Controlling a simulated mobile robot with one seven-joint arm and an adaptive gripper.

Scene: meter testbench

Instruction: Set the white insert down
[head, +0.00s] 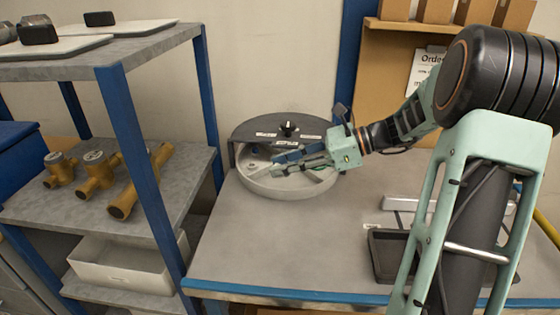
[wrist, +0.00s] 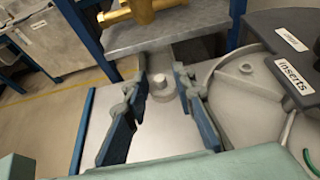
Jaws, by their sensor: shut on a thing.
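The white insert (wrist: 161,84), a small pale stepped round piece, shows between the fingertips in the wrist view. My gripper (wrist: 162,78) is shut on it, with its blue-grey fingers on either side. In the head view my gripper (head: 274,163) reaches in from the right over the round grey tray (head: 262,189) on the bench. I cannot pick out the insert there. The tray, also at the right of the wrist view (wrist: 226,112), has divided compartments and a dark raised back part with an "inserts" label (wrist: 291,77).
A grey shelf rack (head: 125,110) with blue posts stands left of the bench, holding brass meter bodies (head: 98,172) and a white bin (head: 115,270). A black tray (head: 385,256) lies at the bench's right. The front middle of the bench (head: 285,240) is clear.

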